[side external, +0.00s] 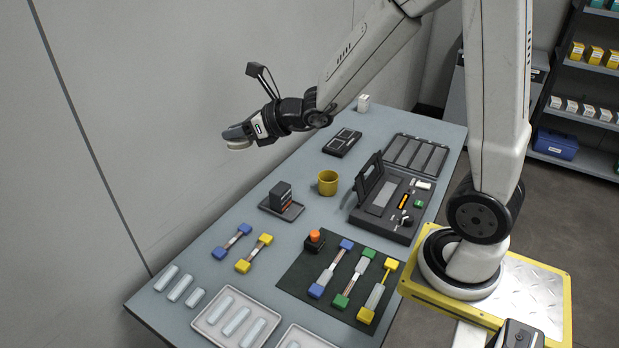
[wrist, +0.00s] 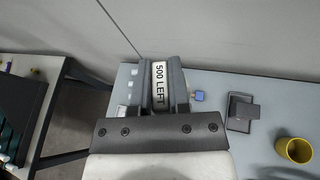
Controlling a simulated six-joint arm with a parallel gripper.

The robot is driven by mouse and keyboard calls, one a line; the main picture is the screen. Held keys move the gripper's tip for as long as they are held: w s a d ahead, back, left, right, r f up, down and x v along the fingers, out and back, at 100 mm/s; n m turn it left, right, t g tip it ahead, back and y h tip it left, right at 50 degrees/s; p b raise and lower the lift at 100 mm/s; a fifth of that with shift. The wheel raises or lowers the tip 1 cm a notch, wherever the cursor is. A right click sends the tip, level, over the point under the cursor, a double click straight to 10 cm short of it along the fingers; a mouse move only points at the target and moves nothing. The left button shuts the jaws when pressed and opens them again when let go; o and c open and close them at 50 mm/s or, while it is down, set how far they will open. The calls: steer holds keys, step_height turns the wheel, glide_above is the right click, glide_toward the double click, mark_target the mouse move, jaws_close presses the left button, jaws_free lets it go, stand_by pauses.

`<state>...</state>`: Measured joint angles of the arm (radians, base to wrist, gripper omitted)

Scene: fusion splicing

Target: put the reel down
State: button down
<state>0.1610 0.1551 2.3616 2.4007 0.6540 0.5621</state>
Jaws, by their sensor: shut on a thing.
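My gripper (side external: 240,133) is shut on the reel, high above the table (side external: 222,262) near the wall side. In the side external view only a pale rounded edge of the reel (side external: 237,145) shows under the fingers. In the wrist view the reel (wrist: 160,86) is a narrow white face marked "500 LEFT", gripped between the two dark fingers (wrist: 160,82). Most of the reel is hidden by the fingers. It touches nothing but the gripper, as far as the views show.
A dark block on a small tray (side external: 282,209), a yellow cup (side external: 327,183), an open splicer case (side external: 390,204) and a dark mat with connectors (side external: 292,283) stand on the table. Clear sleeves (side external: 180,287) lie at the near end. A grey wall (side external: 120,120) runs alongside.

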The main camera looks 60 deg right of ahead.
steer(key=shift+f, duration=0.1)
stand_by(0.7)
steer(key=shift+s+d+f, duration=0.15)
steer(key=shift+d+f, duration=0.1)
steer(key=shift+f, duration=0.2)
steer(key=s+d+f+n+g+y, duration=0.1)
steer(key=s+d+f+n+y, duration=0.15)
steer(key=s+f, duration=0.35)
steer(key=s+d+f+n+g+y, duration=0.1)
steer(key=s+d+f+n+y, duration=0.15)
steer(key=s+f, duration=0.4)
steer(key=s+a+f+n+g+y, duration=0.2)
steer(key=s+a+f+n+g, duration=0.1)
steer(key=s, duration=0.5)
steer(key=s+a+f+n+g+y, duration=0.2)
steer(key=s+a+f+n+y, duration=0.15)
steer(key=s, duration=0.45)
glide_above(300, 278)
steer(key=shift+h, duration=0.35)
steer(key=f, duration=0.7)
steer(key=shift+s+f, duration=0.25)
steer(key=shift+s, duration=0.15)
steer(key=shift+w+f, duration=0.4)
steer(key=shift+f, duration=0.05)
